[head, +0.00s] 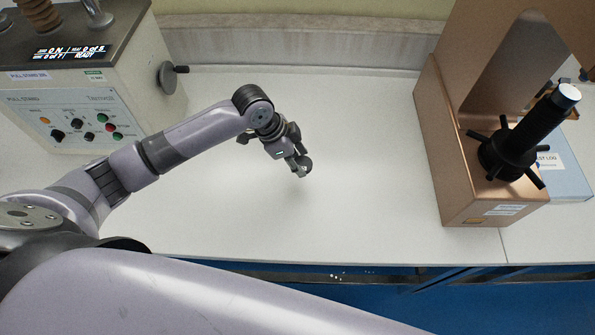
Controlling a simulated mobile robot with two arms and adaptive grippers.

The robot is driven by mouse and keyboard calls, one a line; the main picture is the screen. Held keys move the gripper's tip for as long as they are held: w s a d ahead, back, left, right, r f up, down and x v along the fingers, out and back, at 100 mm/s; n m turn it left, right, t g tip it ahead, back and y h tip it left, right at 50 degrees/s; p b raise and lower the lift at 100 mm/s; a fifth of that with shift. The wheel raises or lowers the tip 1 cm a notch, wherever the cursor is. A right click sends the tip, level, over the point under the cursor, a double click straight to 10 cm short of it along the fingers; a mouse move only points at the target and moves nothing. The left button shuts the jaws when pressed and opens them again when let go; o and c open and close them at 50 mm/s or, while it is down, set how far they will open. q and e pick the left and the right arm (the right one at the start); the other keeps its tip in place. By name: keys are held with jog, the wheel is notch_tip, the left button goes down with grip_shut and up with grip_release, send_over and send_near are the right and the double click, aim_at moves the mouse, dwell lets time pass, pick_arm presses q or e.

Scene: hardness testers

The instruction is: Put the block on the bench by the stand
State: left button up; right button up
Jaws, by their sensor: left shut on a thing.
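My left gripper (300,166) is above the white bench top (350,205), near the middle of the view, pointing down and to the right. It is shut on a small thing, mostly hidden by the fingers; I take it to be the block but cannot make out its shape. A faint shadow lies on the bench below it. The pale machine labelled as a pull stand (85,90) is at the left, with knobs, buttons and a lit display. My right gripper is not in view.
A copper-coloured tester (440,140) with a black spoked handle (518,146) stands at the right. A blue log book or box (562,172) lies beyond it. The bench between the two machines is clear. A low backsplash (300,45) runs behind, with blue cabinets (500,300) in front.

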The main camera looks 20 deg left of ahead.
aim_at(303, 180)
pick_arm(q)
notch_tip(303, 180, down, 7)
jog(key=shift+f, duration=0.15)
dwell(0.4)
jog(key=o, duration=1.3)
jog(key=shift+c, duration=0.2)
jog(key=v, duration=1.2)
